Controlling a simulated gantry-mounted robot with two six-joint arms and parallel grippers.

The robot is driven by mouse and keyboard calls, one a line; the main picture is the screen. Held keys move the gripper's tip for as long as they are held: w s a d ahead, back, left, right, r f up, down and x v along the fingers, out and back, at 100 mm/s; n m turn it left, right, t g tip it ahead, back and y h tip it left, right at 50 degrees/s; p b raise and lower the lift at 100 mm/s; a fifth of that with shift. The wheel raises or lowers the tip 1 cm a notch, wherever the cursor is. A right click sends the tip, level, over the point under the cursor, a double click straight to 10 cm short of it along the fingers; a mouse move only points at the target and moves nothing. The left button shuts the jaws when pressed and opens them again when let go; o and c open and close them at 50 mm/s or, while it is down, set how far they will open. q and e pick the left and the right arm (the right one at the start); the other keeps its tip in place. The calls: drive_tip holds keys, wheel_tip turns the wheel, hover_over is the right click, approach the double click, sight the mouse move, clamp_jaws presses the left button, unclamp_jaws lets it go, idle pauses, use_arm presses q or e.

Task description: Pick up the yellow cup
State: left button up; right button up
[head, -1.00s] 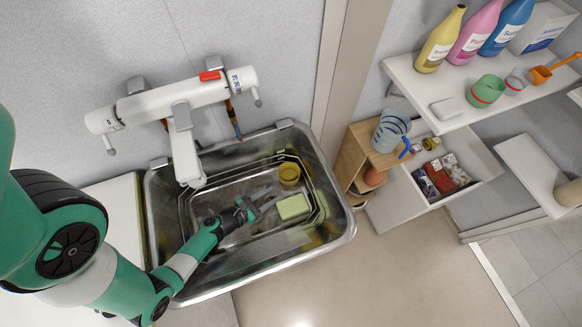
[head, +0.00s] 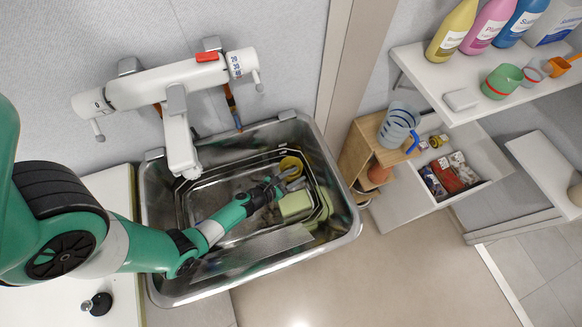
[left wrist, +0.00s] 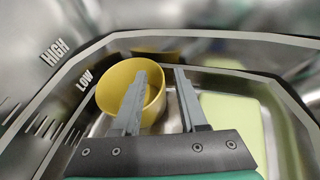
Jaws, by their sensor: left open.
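The yellow cup (head: 290,165) stands in the metal sink basin, inside a wire-edged tray area toward its right back. My left gripper (head: 292,181) is open and reaches into the basin right by the cup. In the left wrist view the cup (left wrist: 130,88) shows its open top, and the left finger of the gripper (left wrist: 160,78) overlaps it in the picture. The right finger lies to the right of the cup. I cannot tell whether a finger touches it. My right gripper is not in view.
A light green block (head: 296,206) sits close beside the gripper in the basin; it also shows in the left wrist view (left wrist: 232,125). The white faucet (head: 180,140) hangs over the basin's back left. The basin's metal rim (head: 345,230) surrounds the space.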

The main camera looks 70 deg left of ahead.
use_arm(q)
drive_tip(key=shift+c, duration=0.4)
clamp_jaws()
drive_tip(key=shift+r, duration=0.15)
drive_tip(key=shift+r+p, duration=0.25)
drive_tip(key=shift+p, duration=0.15)
drive_tip(key=s+d+r+p, duration=0.4)
drive_tip(key=d+r+p, duration=0.1)
drive_tip(key=d+r, duration=0.7)
drive_tip(key=shift+d+r+p, duration=0.15)
drive_tip(key=shift+d+p, duration=0.2)
drive_tip(key=shift+d, duration=0.4)
